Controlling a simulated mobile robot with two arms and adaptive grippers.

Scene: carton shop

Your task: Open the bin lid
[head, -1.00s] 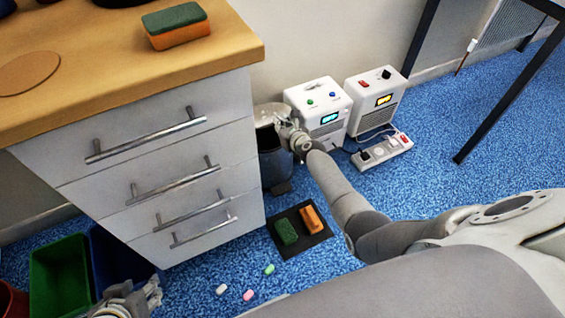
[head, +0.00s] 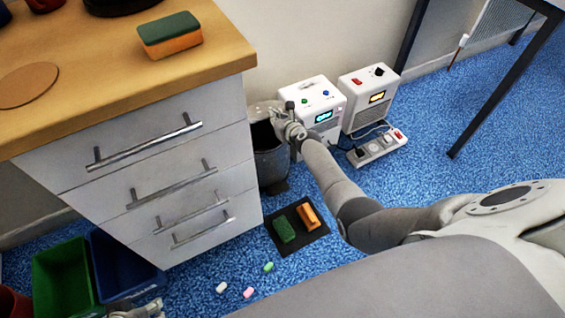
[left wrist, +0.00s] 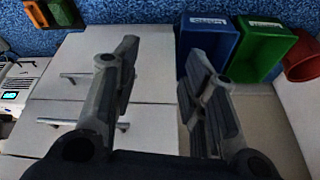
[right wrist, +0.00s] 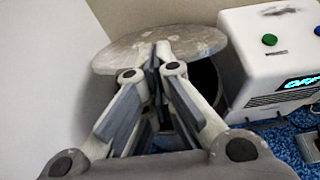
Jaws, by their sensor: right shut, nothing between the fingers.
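The grey bin (head: 270,158) stands on the carpet beside the drawer unit. Its round, scuffed lid (head: 262,110) is tilted up at the back, and a dark opening shows below it. In the right wrist view the lid (right wrist: 125,52) stands behind my fingers, with the dark opening (right wrist: 207,80) in front. My right gripper (head: 284,118) is shut and empty, its fingertips (right wrist: 160,52) at the lid's front face; I cannot tell whether they touch it. My left gripper (left wrist: 158,62) is open and empty over the drawer fronts. In the head view only its edge (head: 138,309) shows.
Two white devices (head: 316,110) (head: 368,98) and a power strip (head: 377,149) are right of the bin. A dark mat (head: 309,237) with two sponges lies in front. Green (head: 60,277) and blue (head: 125,270) crates stand at lower left.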

